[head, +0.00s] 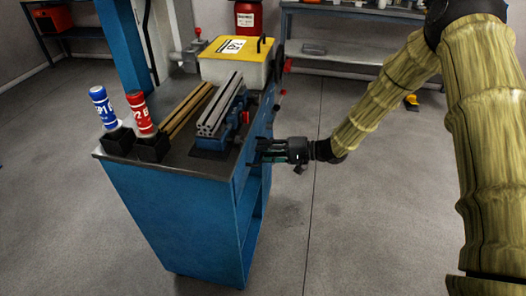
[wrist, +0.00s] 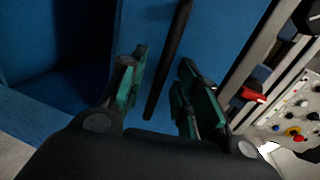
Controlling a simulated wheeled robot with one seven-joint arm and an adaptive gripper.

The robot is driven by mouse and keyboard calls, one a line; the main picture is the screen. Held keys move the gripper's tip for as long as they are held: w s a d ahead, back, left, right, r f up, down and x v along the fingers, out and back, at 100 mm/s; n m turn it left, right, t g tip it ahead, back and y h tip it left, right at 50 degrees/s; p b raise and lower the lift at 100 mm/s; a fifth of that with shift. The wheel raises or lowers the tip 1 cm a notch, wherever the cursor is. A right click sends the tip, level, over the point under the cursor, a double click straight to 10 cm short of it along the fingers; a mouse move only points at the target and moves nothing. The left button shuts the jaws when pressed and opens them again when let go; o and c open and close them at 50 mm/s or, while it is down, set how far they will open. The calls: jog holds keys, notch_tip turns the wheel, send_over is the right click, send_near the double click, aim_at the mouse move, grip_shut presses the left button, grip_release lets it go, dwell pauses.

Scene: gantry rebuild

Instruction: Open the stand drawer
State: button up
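The blue stand (head: 185,215) with a dark top is left of centre in the head view. My gripper (head: 257,153) is at its right side, near the upper edge. In the wrist view the blue drawer front (wrist: 215,35) fills the middle, with a long black bar handle (wrist: 168,65) on it. My gripper (wrist: 160,90) is open there, its green-padded fingers on either side of the handle. I see gaps between the handle and both fingers. In the head view the handle is hidden or too small to make out.
On the stand are blue (head: 103,106) and red (head: 139,112) bottles in black holders, a vise (head: 222,125) and a yellow-lidded box (head: 234,62). An open shelf space (wrist: 50,65) is beside the drawer front. A red part (wrist: 252,95) and button panel (wrist: 293,125) are at right. Floor right of the stand is clear.

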jog(key=shift+a+f, duration=0.1)
jog(key=shift+a, duration=0.35)
jog(key=shift+w, duration=0.1)
grip_shut()
jog(key=shift+d, duration=0.1)
